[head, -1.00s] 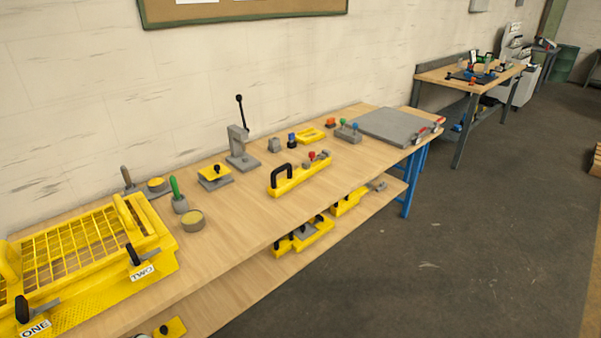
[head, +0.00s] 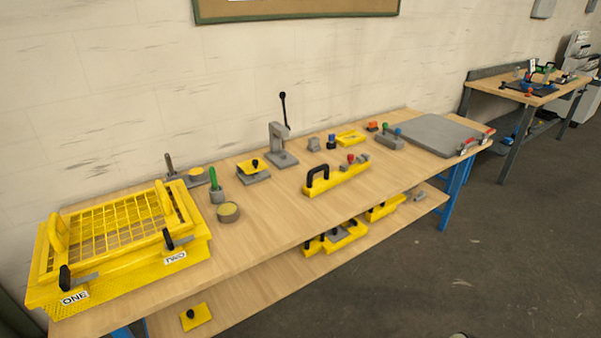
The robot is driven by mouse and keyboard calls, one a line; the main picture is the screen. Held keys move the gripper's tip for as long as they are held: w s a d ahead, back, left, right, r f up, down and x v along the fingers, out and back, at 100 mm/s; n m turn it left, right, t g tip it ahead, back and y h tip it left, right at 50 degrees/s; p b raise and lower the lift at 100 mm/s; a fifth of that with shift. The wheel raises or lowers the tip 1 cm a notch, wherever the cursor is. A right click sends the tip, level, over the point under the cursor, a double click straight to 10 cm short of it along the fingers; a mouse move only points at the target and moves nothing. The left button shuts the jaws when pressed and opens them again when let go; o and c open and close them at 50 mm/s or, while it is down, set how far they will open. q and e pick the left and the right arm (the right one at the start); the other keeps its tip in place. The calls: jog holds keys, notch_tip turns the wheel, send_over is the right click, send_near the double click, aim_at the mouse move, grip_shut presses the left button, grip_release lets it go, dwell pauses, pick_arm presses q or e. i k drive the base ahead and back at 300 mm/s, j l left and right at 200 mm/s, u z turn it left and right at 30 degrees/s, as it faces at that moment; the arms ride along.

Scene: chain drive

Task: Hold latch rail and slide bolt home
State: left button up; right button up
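A yellow rail (head: 338,180) with a black handle (head: 317,177) and a red knob (head: 350,158) lies near the front edge of the bench, right of its middle. It looks like the latch rail, but I cannot tell for sure. A small grey piece at its right end may be the bolt; it is too small to tell. Neither of my grippers shows in the head view.
The wooden bench (head: 268,230) carries a yellow mesh-lidded box (head: 140,265) at left, a grey lever press (head: 281,150), a yellow-topped block (head: 253,168) and a grey plate (head: 432,134) at right. Yellow parts lie on the lower shelf. Floor in front is clear.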

aim_at(351, 157)
jog(key=i+l+u, duration=0.25)
jog(key=l+u, duration=0.25)
jog(key=i+l+u, duration=0.1)
jog(key=l+u, duration=0.15)
jog(key=l, duration=0.15)
jog(key=i+l, duration=0.15)
jog(key=l, duration=0.35)
jog(key=i+l+u, duration=0.15)
jog(key=l, duration=0.9)
jog(key=i+l+u, duration=0.15)
jog(key=l, duration=0.4)
